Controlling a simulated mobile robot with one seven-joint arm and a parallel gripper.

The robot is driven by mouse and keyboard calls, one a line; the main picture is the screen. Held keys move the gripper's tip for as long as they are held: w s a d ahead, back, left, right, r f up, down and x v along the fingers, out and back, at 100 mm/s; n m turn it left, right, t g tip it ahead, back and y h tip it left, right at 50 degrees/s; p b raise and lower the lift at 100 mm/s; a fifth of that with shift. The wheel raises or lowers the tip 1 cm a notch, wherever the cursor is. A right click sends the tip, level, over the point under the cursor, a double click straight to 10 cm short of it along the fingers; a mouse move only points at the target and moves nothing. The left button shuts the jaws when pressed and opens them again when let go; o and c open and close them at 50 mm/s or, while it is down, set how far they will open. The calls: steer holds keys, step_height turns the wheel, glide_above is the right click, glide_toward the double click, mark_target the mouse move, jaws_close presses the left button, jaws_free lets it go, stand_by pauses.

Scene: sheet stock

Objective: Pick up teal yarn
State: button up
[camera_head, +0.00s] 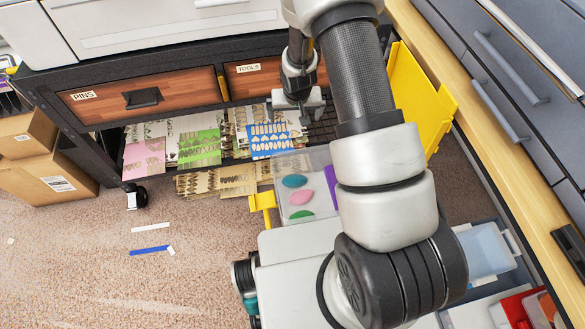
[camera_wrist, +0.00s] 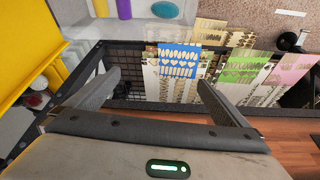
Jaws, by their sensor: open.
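The teal yarn (camera_head: 294,181) is a small oval ball in a clear, pale bin (camera_head: 322,158), above a pink ball (camera_head: 301,197) and a green one (camera_head: 300,214). In the wrist view the teal yarn (camera_wrist: 165,9) shows at the top edge, partly cut off. My gripper (camera_head: 302,112) is over the lower shelf with the sheets, farther back than the bin and apart from the yarn. In the wrist view my gripper (camera_wrist: 159,78) has its fingers spread with nothing held between them.
Patterned sheets, including blue (camera_head: 270,139), green (camera_head: 199,147) and pink (camera_head: 144,157) ones, lie on the wire shelf under the drawers (camera_head: 140,98). A yellow panel (camera_head: 415,95) stands right of my arm. A purple item (camera_head: 332,186) is beside the yarn. Carpet at left is mostly clear.

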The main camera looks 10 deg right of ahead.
steer(key=b, duration=0.4)
glide_toward(295, 179)
steer(key=shift+g, duration=0.3)
steer(key=b+x, duration=0.3)
steer(key=x, duration=0.1)
steer(key=shift+w+d, duration=0.15)
steer(key=shift+b+x, duration=1.6)
steer(key=shift+x, duration=1.6)
steer(key=shift+w, duration=0.15)
steer(key=c, duration=0.9)
